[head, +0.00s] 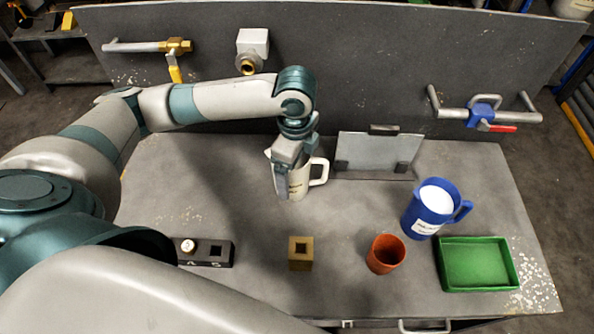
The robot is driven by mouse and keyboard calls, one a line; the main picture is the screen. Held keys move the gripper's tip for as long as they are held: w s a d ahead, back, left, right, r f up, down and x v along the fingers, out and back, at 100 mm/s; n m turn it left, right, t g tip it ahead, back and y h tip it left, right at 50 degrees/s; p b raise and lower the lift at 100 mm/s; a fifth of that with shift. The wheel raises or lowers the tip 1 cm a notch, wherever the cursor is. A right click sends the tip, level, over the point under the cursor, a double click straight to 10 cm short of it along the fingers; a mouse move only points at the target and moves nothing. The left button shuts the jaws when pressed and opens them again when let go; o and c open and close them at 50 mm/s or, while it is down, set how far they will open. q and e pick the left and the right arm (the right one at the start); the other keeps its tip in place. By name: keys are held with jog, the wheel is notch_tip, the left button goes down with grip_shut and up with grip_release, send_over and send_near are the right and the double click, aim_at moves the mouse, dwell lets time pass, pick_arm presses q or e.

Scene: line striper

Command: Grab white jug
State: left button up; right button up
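The white jug (299,186) stands upright on the grey table, toward the back and left of the metal plate. Its handle (319,171) points right, and dark lettering shows low on its front. My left gripper (287,178) points down at the jug and overlaps its left and upper part in the head view. It hides much of the jug's rim and body. I cannot tell whether its fingers are open around the jug or shut on it. My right gripper is not in view.
A blue jug (419,222) with white contents, an orange cup (385,255) and a green tray (476,287) stand at the right. A brass-coloured block (300,263) and a dark block (215,262) are in front. Pipes and valves line the back panel (345,65).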

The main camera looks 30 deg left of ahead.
pick_arm(q)
jog(key=shift+c, duration=0.7)
jog(key=c, duration=1.1)
jog(key=shift+r, duration=0.15)
jog(key=d+r+p, duration=0.3)
jog(key=d+p, duration=0.1)
jog(key=d+r+p, duration=0.7)
jog(key=shift+s+d+r+p, duration=0.35)
jog(key=shift+d+r+p, duration=0.05)
